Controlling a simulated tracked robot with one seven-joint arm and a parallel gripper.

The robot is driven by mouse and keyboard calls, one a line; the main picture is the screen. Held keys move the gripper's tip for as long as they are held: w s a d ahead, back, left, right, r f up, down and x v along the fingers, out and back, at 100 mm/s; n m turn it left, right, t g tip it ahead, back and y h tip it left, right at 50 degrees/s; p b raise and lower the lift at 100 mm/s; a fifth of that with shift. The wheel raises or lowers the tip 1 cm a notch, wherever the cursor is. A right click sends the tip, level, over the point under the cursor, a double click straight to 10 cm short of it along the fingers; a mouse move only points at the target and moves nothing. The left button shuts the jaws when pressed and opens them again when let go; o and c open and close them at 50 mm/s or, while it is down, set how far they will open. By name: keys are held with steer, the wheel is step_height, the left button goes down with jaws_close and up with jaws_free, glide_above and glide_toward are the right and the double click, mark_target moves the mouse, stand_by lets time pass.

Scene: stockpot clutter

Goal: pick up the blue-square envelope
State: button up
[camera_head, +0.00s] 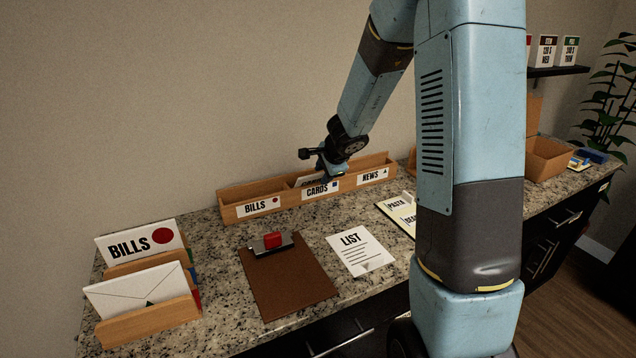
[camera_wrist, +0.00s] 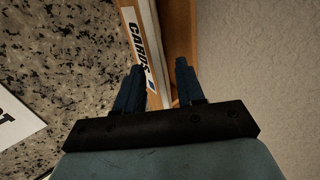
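My gripper (camera_head: 322,170) is over the middle, CARDS compartment of the long wooden sorter (camera_head: 238,213) at the wall. In the wrist view my gripper (camera_wrist: 157,80) has its two fingers apart, with the sorter's front wall and CARDS label (camera_wrist: 145,45) showing between them. I see nothing held between the fingers. A pale edge (camera_head: 311,181) shows inside the CARDS compartment beside my gripper; I cannot tell what it belongs to. I cannot make out a blue-square envelope in either view.
A BILLS card with a red circle (camera_head: 140,242) stands in the rack (camera_head: 150,325). A brown clipboard (camera_head: 287,280) and a LIST sheet (camera_head: 360,253) lie on the granite counter. A pasta paper (camera_head: 400,211) lies partly behind my arm. A cardboard box (camera_head: 549,158) is at right.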

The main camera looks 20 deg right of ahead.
steer(key=shift+w+f, duration=0.2)
steer(key=shift+f, duration=0.1)
jaws_close()
stand_by(0.4)
